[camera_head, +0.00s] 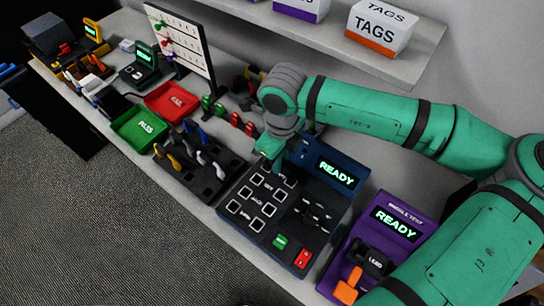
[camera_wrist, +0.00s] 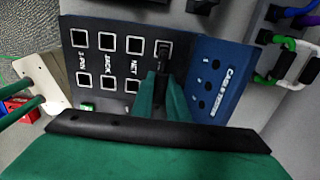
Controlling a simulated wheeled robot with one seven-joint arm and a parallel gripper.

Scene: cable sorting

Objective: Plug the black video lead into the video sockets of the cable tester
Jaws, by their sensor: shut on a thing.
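The cable tester (camera_head: 240,194) is a dark panel with a blue upright back and a lit READY display (camera_head: 337,174). Its face carries rows of white-framed sockets (camera_wrist: 106,42); the labels 3-PIN, JACK and NET can be read in the wrist view. My gripper (camera_wrist: 165,82) is shut on a black plug of the video lead (camera_wrist: 162,59). The plug is at the fourth socket (camera_wrist: 164,44) of the row, beside the NET column. I cannot tell whether it is seated. My fingers hide that column's other socket and label. In the head view my gripper (camera_head: 272,160) covers the tester's top end.
A black cable rack (camera_head: 218,178) is left of the tester. Green (camera_head: 139,128) and red (camera_head: 171,102) trays lie farther left. A shelf (camera_head: 415,58) with boxes overhangs the back.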

